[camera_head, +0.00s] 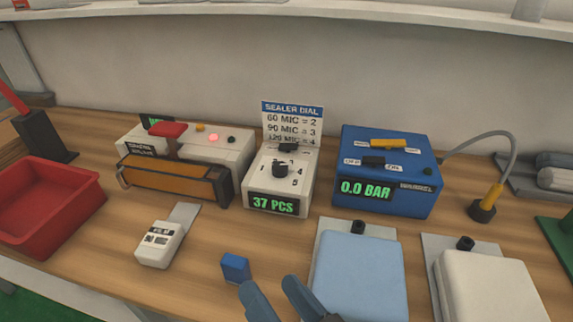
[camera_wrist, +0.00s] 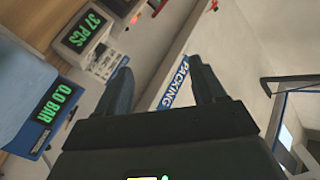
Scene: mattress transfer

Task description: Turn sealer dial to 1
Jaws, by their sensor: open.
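The sealer dial (camera_head: 281,170) is a black knob on top of a white box (camera_head: 262,185) whose green display reads 37 PCS. Numbers ring the knob; which one it points at is too small to tell. A sign (camera_head: 292,120) behind it is headed SEALER DIAL and lists 60 MIC = 2, 90 MIC = 3, 120 MIC = 4. My gripper (camera_head: 275,292) is open and empty at the bottom of the head view, in front of the box and well apart from the dial. In the wrist view, my gripper (camera_wrist: 165,88) has its fingers apart, with the white box (camera_wrist: 82,28) at upper left.
A blue box (camera_head: 412,203) reading 0.0 BAR stands right of the dial box. The sealer with an orange front (camera_head: 170,180) stands left. A small blue block (camera_head: 235,267), a handheld device (camera_head: 159,244), pale blue mattress (camera_head: 360,275), white mattress (camera_head: 490,288) and red bin (camera_head: 50,203) lie in front.

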